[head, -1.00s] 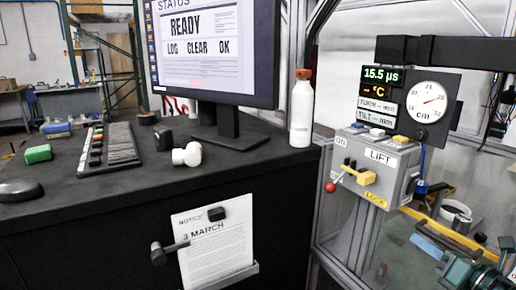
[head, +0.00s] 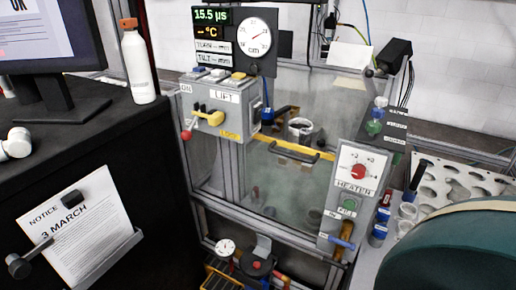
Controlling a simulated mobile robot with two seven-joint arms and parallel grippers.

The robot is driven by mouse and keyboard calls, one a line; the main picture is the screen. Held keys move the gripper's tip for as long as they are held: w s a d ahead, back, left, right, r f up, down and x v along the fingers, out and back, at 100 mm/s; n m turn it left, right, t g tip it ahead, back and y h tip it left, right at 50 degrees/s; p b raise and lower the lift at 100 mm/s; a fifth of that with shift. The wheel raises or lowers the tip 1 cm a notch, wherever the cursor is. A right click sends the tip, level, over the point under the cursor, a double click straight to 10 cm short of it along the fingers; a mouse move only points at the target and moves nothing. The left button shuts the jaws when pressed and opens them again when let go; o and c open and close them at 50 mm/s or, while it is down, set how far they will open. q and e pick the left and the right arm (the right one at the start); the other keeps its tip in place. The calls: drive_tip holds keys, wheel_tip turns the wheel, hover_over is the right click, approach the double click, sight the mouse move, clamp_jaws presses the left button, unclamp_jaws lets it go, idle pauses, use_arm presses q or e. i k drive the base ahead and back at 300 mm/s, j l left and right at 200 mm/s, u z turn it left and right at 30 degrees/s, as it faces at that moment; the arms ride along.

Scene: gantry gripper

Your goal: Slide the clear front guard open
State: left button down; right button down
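The clear front guard (head: 282,192) is a see-through panel in the metal frame, between the LIFT box and the HEATER box. A yellow strip (head: 270,143) runs along its top, with a dark bar handle (head: 294,153) on it. The guard appears to span the opening below the strip; its exact edges are hard to make out.
The LIFT box (head: 222,106) with a red-knobbed lever stands left of the guard, and the HEATER box (head: 352,180) to its right. A notice (head: 78,228) hangs on the black desk. A large teal rounded thing (head: 450,250) fills the lower right corner.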

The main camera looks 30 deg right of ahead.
sight(318, 154)
drive_tip(key=z, duration=1.35)
